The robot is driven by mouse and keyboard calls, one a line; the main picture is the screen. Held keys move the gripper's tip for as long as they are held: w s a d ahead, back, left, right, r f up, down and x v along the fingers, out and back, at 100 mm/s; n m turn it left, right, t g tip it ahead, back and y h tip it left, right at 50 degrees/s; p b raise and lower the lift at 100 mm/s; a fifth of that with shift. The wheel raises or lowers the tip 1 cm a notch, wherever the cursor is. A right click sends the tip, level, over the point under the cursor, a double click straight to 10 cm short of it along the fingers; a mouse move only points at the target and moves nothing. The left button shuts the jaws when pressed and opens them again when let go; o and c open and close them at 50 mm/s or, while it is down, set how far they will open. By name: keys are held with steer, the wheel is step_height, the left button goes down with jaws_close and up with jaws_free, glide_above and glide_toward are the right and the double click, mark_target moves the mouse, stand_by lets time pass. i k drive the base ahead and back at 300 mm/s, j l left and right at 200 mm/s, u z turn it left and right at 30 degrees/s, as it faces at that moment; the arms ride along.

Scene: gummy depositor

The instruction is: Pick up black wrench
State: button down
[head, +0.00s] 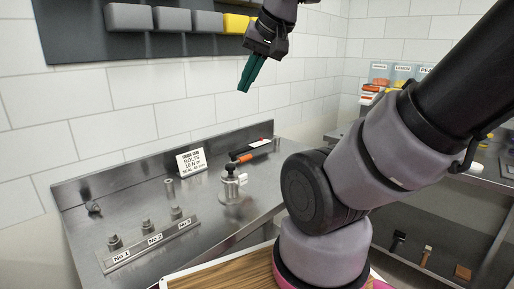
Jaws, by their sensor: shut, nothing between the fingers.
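My gripper (246,86) is in the upper middle of the head view, in front of the tiled wall and above the steel table. Its green fingers point down and are closed together with nothing between them. A long dark tool with orange parts (256,147) lies at the back right of the steel table, by the raised back edge. It is small in the picture, and I cannot tell for certain that it is the black wrench. My gripper is well above it and apart from it.
The steel table (205,208) holds a metal pot-like fitting (230,186), a sign (191,162) and a numbered strip (150,246) with several metal fittings. Grey and yellow bins (172,20) hang on the wall above. A shelf with orange items (370,94) stands at right.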

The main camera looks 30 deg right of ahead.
mark_target(232, 155)
steer(key=i+l, duration=0.15)
steer(key=l, duration=0.2)
steer(key=i+l+u, duration=0.1)
steer(key=l, duration=0.3)
steer(key=i+l, duration=0.15)
steer(key=l, duration=0.2)
steer(key=i+l+u, duration=0.15)
steer(key=l, duration=0.65)
steer(key=i+u, duration=0.05)
